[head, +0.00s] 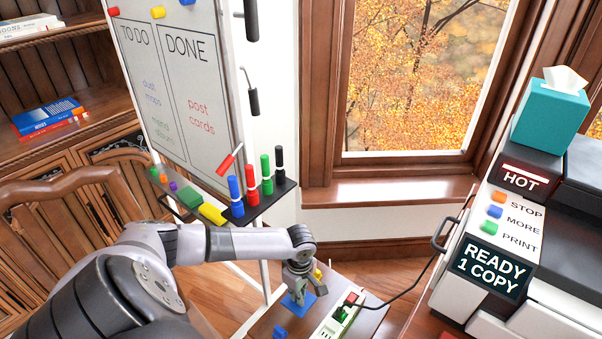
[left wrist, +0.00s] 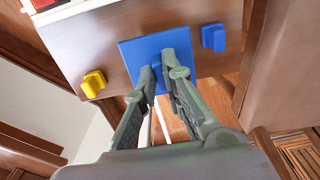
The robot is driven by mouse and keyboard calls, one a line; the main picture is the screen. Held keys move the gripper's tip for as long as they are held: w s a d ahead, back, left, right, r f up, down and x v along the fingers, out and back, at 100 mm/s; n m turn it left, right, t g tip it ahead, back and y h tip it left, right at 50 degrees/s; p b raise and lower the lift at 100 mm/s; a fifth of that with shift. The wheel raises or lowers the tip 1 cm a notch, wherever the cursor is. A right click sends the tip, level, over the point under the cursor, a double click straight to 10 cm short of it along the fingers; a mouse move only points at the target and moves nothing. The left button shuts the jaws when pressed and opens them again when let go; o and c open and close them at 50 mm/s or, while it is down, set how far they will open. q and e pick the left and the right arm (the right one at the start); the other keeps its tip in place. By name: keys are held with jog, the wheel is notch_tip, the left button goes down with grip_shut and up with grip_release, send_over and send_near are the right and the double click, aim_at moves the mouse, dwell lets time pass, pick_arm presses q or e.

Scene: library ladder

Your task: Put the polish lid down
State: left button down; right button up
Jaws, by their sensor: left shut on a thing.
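My left gripper (head: 300,290) reaches down over a small wooden surface at the bottom middle of the head view. It is shut on a flat blue square lid (head: 293,306), which I take to be the polish lid. In the left wrist view, the fingers (left wrist: 160,85) close on a small blue grip in the middle of the lid (left wrist: 135,50). I cannot tell whether the lid touches the wood or hovers just above it. My right gripper is not in view.
A yellow block (left wrist: 94,84) and a blue block (left wrist: 213,37) sit on the wooden top (left wrist: 100,30), on either side of the lid. A white power strip (head: 333,322) with a black cord lies to the right. A whiteboard tray (head: 258,200) with markers stands behind.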

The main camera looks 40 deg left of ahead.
aim_at(300, 307)
pick_arm(q)
notch_tip(300, 307, down, 8)
jog(key=shift+f+b, duration=0.1)
jog(key=shift+b, duration=0.6)
jog(key=shift+f, duration=0.1)
jog(key=c, duration=1.7)
grip_release()
